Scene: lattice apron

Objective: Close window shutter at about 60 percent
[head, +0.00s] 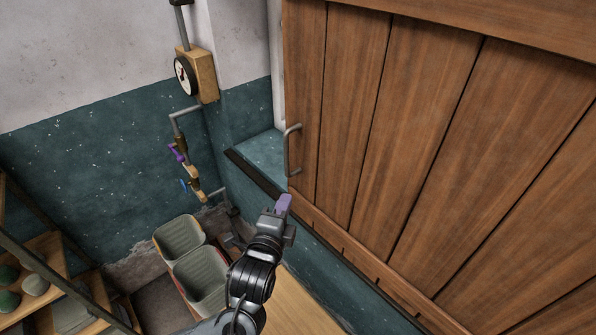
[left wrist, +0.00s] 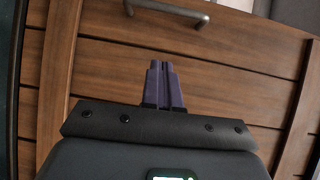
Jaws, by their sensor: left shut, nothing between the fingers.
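The brown wooden window shutter (head: 375,130) fills the right half of the head view and shows its planks in the left wrist view (left wrist: 225,75). A grey metal handle (head: 287,150) is on its left edge; it also shows at the top of the left wrist view (left wrist: 165,11). My left gripper (head: 284,203) is shut and empty, its purple fingers together, just below the handle and apart from it. In the left wrist view the fingertips (left wrist: 160,66) point toward the handle, over the shutter's planks. My right gripper is not in view.
A teal window ledge (head: 258,150) with a dark edge runs behind the shutter. A gauge (head: 184,75) and pipes with a purple-handled valve (head: 177,152) are on the wall. Two grey-green bins (head: 180,237) stand below. Wooden shelves (head: 40,255) are at the lower left.

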